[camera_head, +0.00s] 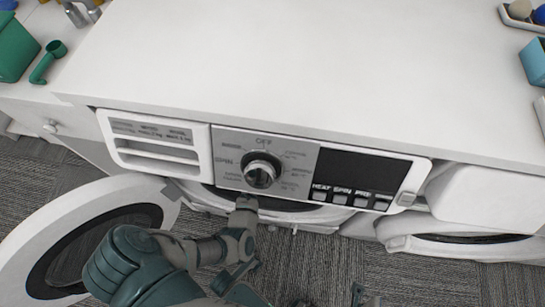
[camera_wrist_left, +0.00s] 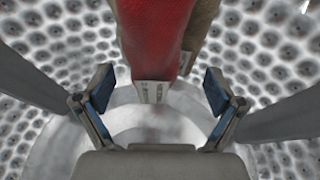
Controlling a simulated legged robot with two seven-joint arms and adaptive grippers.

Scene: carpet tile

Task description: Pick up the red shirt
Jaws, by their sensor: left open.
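The red shirt (camera_wrist_left: 158,35) hangs down from the top of the left wrist view, inside a dimpled metal drum (camera_wrist_left: 55,50). A pale label shows at its lower end. My left gripper (camera_wrist_left: 159,88) is open, with one finger on each side of the shirt's lower end and a gap to it on both sides. In the head view my left arm reaches through the washing machine's (camera_head: 270,165) front opening, so the gripper and the shirt are hidden there. Dark tips at the bottom edge may be my right gripper (camera_head: 330,300), mostly cut off.
A tan cloth (camera_wrist_left: 203,25) hangs beside the shirt. The machine's round door (camera_head: 40,225) stands open at left. A second machine (camera_head: 470,235) is at right. The white countertop (camera_head: 300,60) is clear in the middle; a green container (camera_head: 14,48) and green scoop (camera_head: 47,62) sit at left.

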